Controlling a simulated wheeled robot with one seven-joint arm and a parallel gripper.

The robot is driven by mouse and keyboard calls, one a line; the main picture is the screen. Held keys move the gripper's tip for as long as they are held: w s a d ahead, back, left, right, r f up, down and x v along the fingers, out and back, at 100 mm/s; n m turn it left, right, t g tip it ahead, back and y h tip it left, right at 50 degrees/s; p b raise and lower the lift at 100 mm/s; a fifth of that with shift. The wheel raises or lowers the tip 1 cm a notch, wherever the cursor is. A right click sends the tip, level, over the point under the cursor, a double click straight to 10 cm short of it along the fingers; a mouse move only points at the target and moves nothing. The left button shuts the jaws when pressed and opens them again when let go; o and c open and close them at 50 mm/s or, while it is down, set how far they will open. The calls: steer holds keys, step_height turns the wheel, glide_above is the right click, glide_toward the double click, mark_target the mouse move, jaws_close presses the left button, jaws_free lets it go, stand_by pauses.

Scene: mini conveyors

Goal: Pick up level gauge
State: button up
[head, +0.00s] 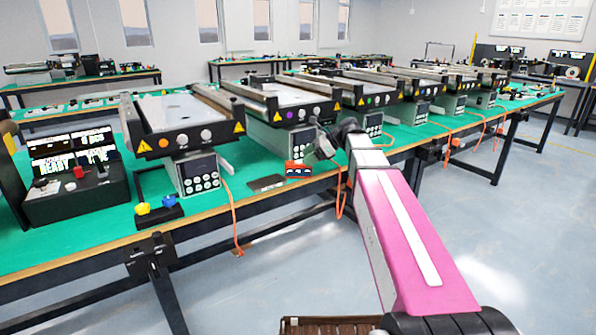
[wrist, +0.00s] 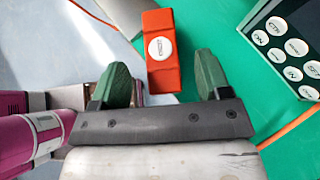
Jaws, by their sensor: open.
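The level gauge appears to be the orange-red block with a round white dial, seen in the wrist view (wrist: 165,72). In the head view it is a small orange block (head: 298,170) at the front edge of the green table. My gripper (wrist: 162,78) is open, with one green fingertip on each side of the block's near end in the picture. The fingers look apart from the block, and I cannot tell the height between them. In the head view my gripper (head: 322,150) is small and dark, just right of the block.
A dark flat plate (head: 267,183) lies left of the block. Mini conveyors (head: 180,125) with grey keypad boxes (head: 198,174) stand behind. An orange cable (head: 235,215) hangs over the table edge. A black holder with yellow and blue pieces (head: 157,212) is further left.

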mark_target(298, 161)
steer(key=x, duration=0.4)
steer(key=shift+a, duration=0.25)
steer(key=c, duration=1.2)
steer(key=shift+o, duration=0.2)
